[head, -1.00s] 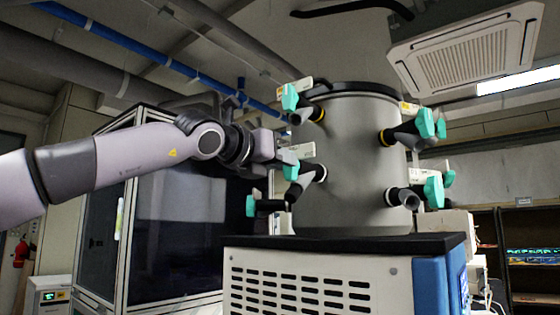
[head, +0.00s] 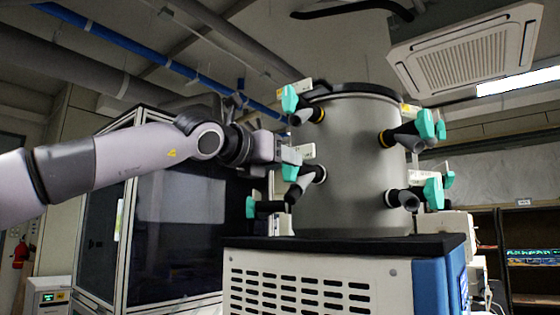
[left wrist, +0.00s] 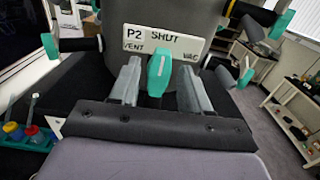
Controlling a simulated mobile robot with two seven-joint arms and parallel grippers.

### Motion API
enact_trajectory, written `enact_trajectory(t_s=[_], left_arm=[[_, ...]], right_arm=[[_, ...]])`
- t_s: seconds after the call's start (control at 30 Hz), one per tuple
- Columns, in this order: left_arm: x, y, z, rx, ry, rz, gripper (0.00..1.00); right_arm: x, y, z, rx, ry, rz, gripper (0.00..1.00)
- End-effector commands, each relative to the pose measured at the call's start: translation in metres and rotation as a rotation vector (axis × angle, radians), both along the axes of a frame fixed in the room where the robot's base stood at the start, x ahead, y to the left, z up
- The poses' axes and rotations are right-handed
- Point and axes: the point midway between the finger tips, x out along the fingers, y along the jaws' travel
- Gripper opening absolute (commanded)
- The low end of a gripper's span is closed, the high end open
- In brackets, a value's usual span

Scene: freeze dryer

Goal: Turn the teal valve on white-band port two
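The teal valve of port two (head: 291,173) is on the left side of the grey drum (head: 350,160). Its handle (left wrist: 160,72) shows in the left wrist view in front of a white label (left wrist: 158,40) reading P2, SHUT, VENT and VAC. The handle stands nearly upright in that picture. My left gripper (left wrist: 160,85) is open, one finger on each side of the handle, with gaps visible. In the head view my left gripper (head: 288,155) reaches the valve from the left and hides part of it. My right gripper is not in view.
Other teal valves surround the drum: upper left (head: 290,99), lower left (head: 251,206), upper right (head: 425,124) and lower right (head: 433,193). The drum stands on a black-topped cabinet (head: 325,285). A dark glass enclosure (head: 180,230) is behind my left arm.

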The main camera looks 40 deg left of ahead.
Motion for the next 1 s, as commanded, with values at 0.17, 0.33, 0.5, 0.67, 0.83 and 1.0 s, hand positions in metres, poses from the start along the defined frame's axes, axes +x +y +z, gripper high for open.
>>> enact_trajectory(t_s=[0.17, 0.33, 0.5, 0.67, 0.83, 1.0], left_arm=[[-0.002, 0.0, -0.001, 0.0, 0.002, 0.0, 0.47], [-0.018, -0.002, -0.002, -0.001, 0.0, -0.001, 0.47], [-0.043, -0.005, -0.002, -0.001, -0.002, -0.001, 0.47], [-0.061, -0.007, -0.001, 0.0, -0.001, -0.001, 0.47], [-0.07, -0.008, -0.001, 0.0, 0.0, 0.0, 0.47], [-0.071, -0.008, -0.001, 0.0, 0.001, 0.0, 0.47]], right_arm=[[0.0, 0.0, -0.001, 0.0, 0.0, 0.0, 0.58], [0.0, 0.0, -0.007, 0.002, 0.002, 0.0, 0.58], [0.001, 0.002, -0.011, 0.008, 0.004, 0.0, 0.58], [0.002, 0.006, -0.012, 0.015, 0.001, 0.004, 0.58], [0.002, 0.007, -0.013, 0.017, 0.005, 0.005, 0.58], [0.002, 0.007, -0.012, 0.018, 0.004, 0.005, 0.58]])
